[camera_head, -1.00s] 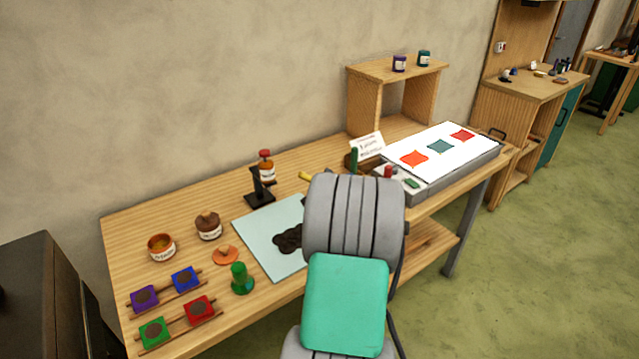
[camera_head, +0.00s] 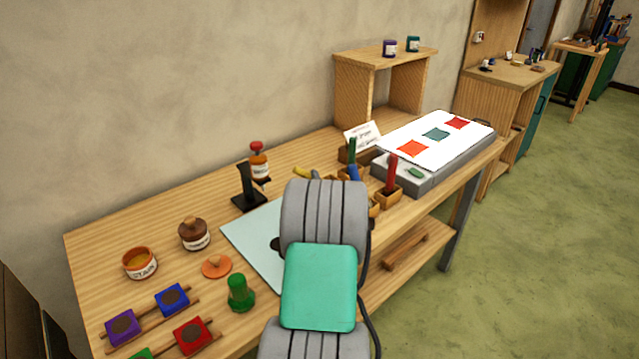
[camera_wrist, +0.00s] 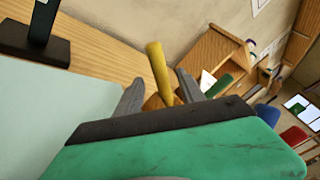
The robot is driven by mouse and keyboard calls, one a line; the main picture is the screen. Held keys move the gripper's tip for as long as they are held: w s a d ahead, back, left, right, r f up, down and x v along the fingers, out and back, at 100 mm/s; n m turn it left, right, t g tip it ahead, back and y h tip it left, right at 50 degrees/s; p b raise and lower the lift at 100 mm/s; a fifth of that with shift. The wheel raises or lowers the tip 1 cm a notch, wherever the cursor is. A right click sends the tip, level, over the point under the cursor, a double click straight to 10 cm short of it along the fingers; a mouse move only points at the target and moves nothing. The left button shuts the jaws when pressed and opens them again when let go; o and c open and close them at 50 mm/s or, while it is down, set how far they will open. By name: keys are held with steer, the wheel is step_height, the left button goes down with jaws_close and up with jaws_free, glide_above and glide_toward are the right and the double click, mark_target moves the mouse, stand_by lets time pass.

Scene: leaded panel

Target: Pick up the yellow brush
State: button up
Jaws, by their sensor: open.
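The yellow brush (camera_wrist: 158,68) stands tilted in the wrist view, its thick yellow handle showing between the two grey fingers of my gripper (camera_wrist: 160,80). The fingers are apart, one on each side of the handle, and not closed on it. I cannot tell how far the handle is from the fingertips in depth. The brush's lower end is hidden behind my gripper's body. In the head view, a yellow handle end (camera_head: 302,173) shows just above my arm, which hides the gripper.
Brushes with green (camera_head: 352,152), blue (camera_head: 354,173) and red (camera_head: 391,174) handles stand close by in wooden holders. A light box (camera_head: 404,183) lies to the right. A black stand (camera_head: 246,195) with a bottle is left of my arm, beside a pale glass sheet (camera_head: 245,240).

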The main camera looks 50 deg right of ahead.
mark_target(307, 177)
steer(key=x, duration=0.4)
steer(key=shift+w+d+r+p, duration=0.1)
steer(key=shift+w+r+p, duration=0.1)
steer(key=shift+w+p, duration=0.15)
steer(key=shift+s, duration=0.1)
jaws_close()
